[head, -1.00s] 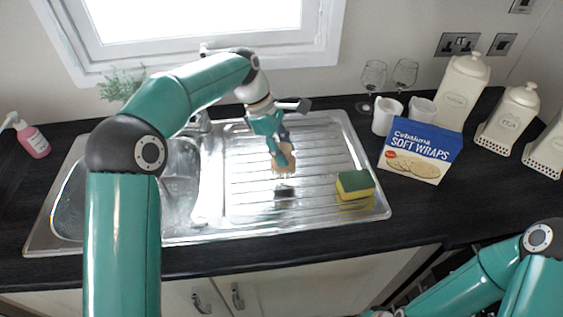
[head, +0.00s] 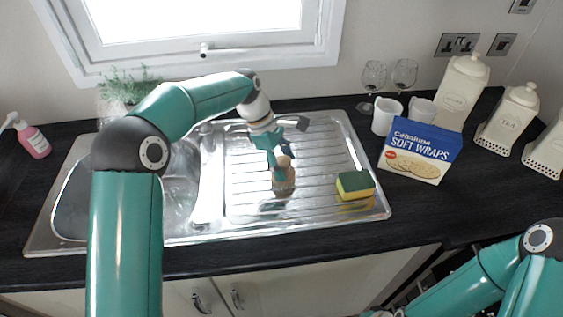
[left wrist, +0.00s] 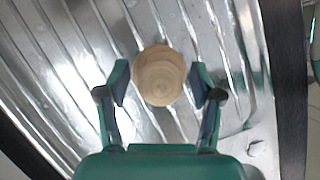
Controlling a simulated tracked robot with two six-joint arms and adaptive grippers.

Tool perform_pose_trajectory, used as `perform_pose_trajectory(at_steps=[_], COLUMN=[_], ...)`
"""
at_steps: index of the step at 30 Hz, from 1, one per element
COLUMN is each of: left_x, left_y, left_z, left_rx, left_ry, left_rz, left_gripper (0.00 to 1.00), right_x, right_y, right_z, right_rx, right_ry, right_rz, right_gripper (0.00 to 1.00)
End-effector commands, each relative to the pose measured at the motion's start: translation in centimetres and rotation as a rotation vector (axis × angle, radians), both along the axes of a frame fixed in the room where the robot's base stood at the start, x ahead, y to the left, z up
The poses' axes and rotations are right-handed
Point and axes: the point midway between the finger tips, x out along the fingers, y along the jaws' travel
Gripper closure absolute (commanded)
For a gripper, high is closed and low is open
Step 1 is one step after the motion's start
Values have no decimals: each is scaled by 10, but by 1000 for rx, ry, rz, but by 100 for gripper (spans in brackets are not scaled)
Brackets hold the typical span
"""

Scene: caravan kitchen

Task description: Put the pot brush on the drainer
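The pot brush (head: 284,180) is pale wood with a rounded knob. It stands about upright on the ribbed steel drainer (head: 240,198), left of the sponge. My left gripper (head: 280,156) is just above it, pointing down. In the left wrist view the brush's round wooden top (left wrist: 159,76) sits between the two fingertips (left wrist: 160,84), with a small gap on each side, so the gripper is open. The bristles are hidden in that view. Only links of my right arm show at the lower right of the head view; its gripper is out of view.
A green and yellow sponge (head: 355,185) lies on the drainer's right side. The sink bowl (head: 75,205) is to the left. A soft wraps box (head: 420,150), white mugs (head: 385,116) and wine glasses (head: 373,76) stand to the right. The drainer's middle is otherwise clear.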

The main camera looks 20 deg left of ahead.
Motion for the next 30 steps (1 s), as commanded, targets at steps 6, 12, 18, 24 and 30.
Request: perform_pose_trajectory(at_steps=[6,12,18,24,30], left_x=[0,1,3,3,3], left_y=[0,7,22,37,46], left_z=[2,18,54,89,109], left_rx=[0,0,0,0,0], left_ry=[-1,-3,-6,-4,0], left_rz=[0,2,4,3,2], left_gripper=[34,34,34,34,34], right_x=[0,0,0,0,0], right_y=[0,0,0,0,0], right_z=[1,0,0,3,7], right_rx=[0,0,0,0,0], right_ry=[0,0,0,0,0], right_rz=[0,0,0,0,0], right_gripper=[60,60,60,60,60])
